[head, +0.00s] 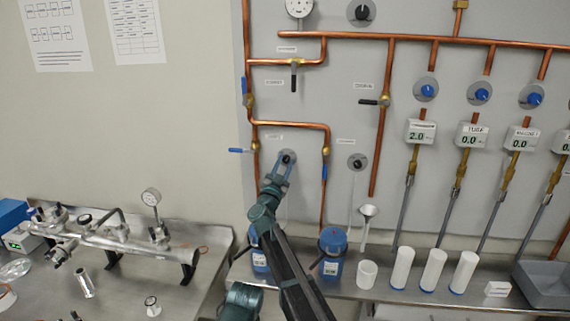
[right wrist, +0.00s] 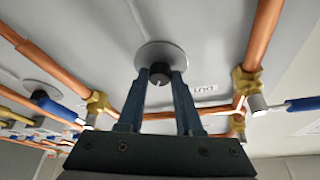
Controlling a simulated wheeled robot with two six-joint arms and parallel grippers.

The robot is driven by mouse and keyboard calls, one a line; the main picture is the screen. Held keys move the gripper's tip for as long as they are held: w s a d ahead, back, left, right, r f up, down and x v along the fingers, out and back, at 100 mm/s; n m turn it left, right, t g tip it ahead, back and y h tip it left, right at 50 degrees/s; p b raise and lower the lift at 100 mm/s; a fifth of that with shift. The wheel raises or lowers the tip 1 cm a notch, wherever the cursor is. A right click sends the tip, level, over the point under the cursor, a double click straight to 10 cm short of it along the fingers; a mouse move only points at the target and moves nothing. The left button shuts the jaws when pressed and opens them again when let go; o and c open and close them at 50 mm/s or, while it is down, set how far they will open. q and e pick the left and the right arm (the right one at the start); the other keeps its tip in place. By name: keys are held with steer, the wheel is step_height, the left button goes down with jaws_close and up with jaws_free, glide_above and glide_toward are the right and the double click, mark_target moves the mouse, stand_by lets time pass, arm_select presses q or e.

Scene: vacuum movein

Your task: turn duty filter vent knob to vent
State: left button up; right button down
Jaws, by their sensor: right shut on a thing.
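The duty filter vent knob (head: 287,159) is a small black knob on a round grey plate on the wall panel, below a horizontal copper pipe. My right gripper (head: 284,165) reaches up to it from below, with one blue-grey finger on each side. In the right wrist view the knob (right wrist: 160,73) sits between the fingertips of the right gripper (right wrist: 160,78), which is shut on it. A partly readable label (right wrist: 204,88) is beside the plate. The knob's pointer direction is hard to tell.
Blue-handled valves (head: 239,150) and copper pipes flank the knob closely. A similar black knob (head: 357,161) is to the right. Blue-capped bottles (head: 333,240), a white cup (head: 367,274) and white cylinders (head: 402,268) stand on the bench below.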

steer(key=shift+w+r+m+g+h+p, duration=0.1)
steer(key=shift+m+g+h+p, duration=0.4)
steer(key=shift+m, duration=1)
steer(key=c, duration=0.6)
jaws_free()
steer(key=shift+b, duration=0.3)
